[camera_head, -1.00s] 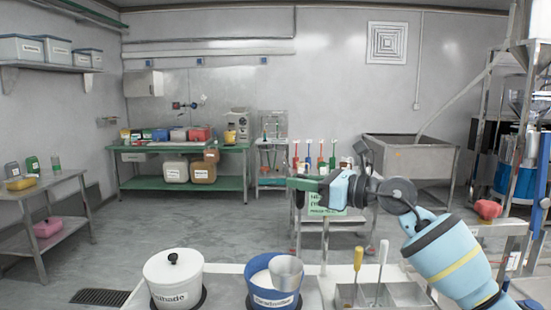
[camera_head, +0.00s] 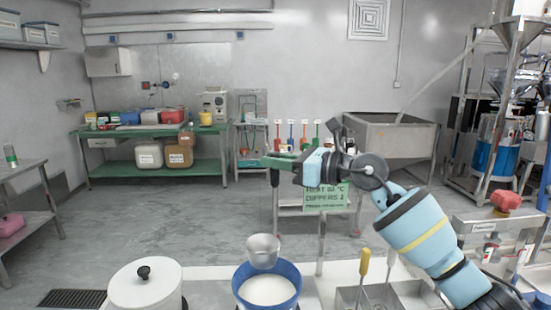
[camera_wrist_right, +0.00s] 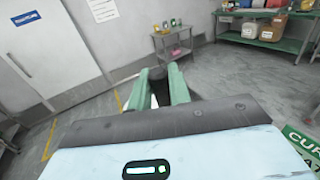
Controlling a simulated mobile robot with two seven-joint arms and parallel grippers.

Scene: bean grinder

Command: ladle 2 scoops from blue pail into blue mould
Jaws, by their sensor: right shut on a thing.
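The blue pail (camera_head: 244,297) stands at the front of the white bench, open, with white contents (camera_head: 267,290) inside. A metal ladle cup (camera_head: 263,254) hangs over the pail's back rim; I cannot tell what is in it. My right gripper (camera_head: 270,162) is above and behind the pail, its green fingers shut on the dark end of the ladle's handle. That end shows between the fingertips in the right wrist view (camera_wrist_right: 157,74). Most of the thin handle is hard to make out against the background. I see no blue mould. My left gripper is out of view.
A white lidded pot (camera_head: 145,291) stands left of the pail. A metal tray (camera_head: 347,298) with a yellow-handled tool (camera_head: 363,266) stands to its right. A small table with a green sign (camera_head: 326,197) is behind.

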